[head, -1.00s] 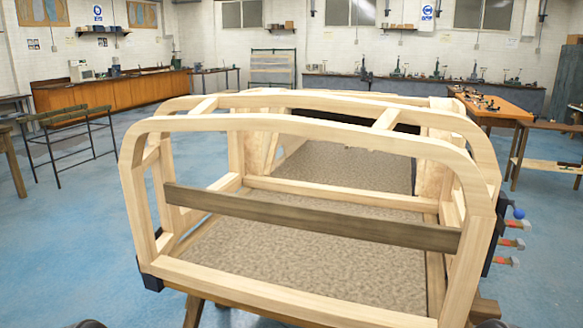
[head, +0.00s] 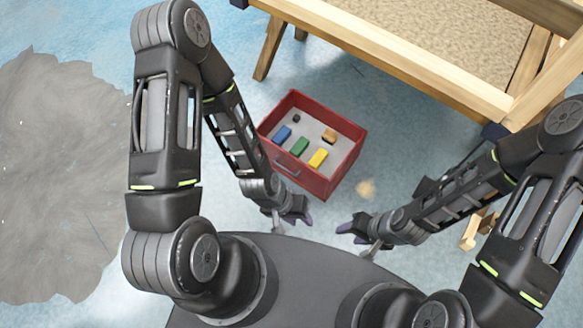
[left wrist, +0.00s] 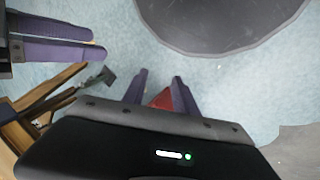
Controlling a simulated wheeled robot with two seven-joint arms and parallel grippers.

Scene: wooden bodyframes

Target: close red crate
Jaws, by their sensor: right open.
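The red crate (head: 324,183) stands on the blue floor in the head view, in front of my base, with its top open and a handle on its near side. A blue block (head: 282,133), a green block (head: 299,147), a yellow block (head: 318,158), an orange-brown piece (head: 329,136) and a small dark piece (head: 296,118) lie inside. My left gripper (head: 293,221) is open and empty, on the crate's near side. In the left wrist view a red patch (left wrist: 162,100) shows between its fingers (left wrist: 160,80). My right gripper (head: 356,241) is open and empty, right of the left one.
A wooden bodyframe (head: 390,62) on trestle legs stands behind and right of the crate. A grey patch (head: 60,180) covers the floor at left. Small wooden pieces (head: 474,230) show beside my right arm.

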